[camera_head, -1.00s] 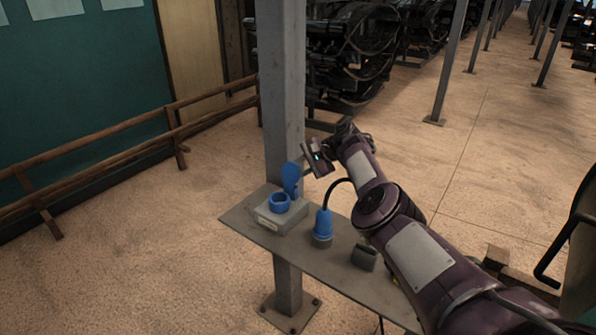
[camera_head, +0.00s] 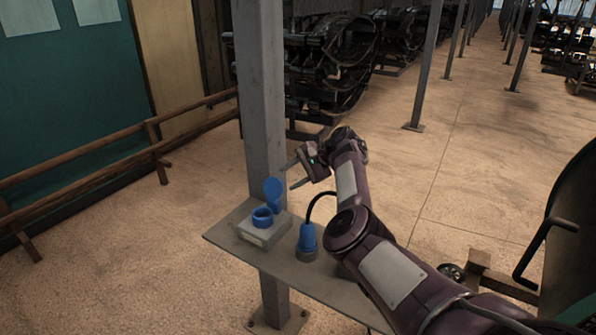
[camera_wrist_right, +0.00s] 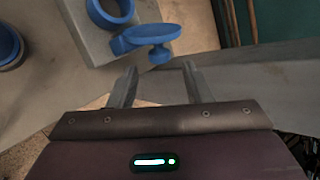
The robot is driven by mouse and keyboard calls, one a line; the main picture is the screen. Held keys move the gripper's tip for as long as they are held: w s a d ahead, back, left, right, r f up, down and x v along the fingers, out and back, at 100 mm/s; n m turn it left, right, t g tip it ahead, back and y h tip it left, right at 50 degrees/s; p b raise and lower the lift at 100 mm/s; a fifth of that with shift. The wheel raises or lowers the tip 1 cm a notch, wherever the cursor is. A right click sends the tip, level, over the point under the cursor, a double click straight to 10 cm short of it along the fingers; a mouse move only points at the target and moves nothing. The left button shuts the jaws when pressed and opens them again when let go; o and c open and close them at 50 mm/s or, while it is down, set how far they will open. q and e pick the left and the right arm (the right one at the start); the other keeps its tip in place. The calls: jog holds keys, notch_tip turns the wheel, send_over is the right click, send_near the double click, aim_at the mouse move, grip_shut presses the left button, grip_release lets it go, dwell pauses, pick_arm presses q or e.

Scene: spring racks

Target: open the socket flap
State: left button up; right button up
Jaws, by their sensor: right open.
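The blue socket (camera_head: 263,217) sits on a grey box (camera_head: 262,232) on the shelf. Its blue flap (camera_head: 273,192) stands up and away from the round opening, which is uncovered. In the right wrist view the flap (camera_wrist_right: 146,37) sticks out beside the socket ring (camera_wrist_right: 110,10), with a knob on it. My right gripper (camera_head: 291,174) is open and empty, just right of the flap and apart from it. Its two fingers (camera_wrist_right: 157,85) show in the wrist view with a gap between them, near the flap's knob. My left gripper is not in view.
A blue plug (camera_head: 307,238) with a black cable stands on the grey shelf (camera_head: 325,278) right of the socket. A grey post (camera_head: 262,110) rises right behind the socket box. A wooden rail (camera_head: 90,160) runs at the left.

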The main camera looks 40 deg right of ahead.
jog(key=shift+v, duration=1.2)
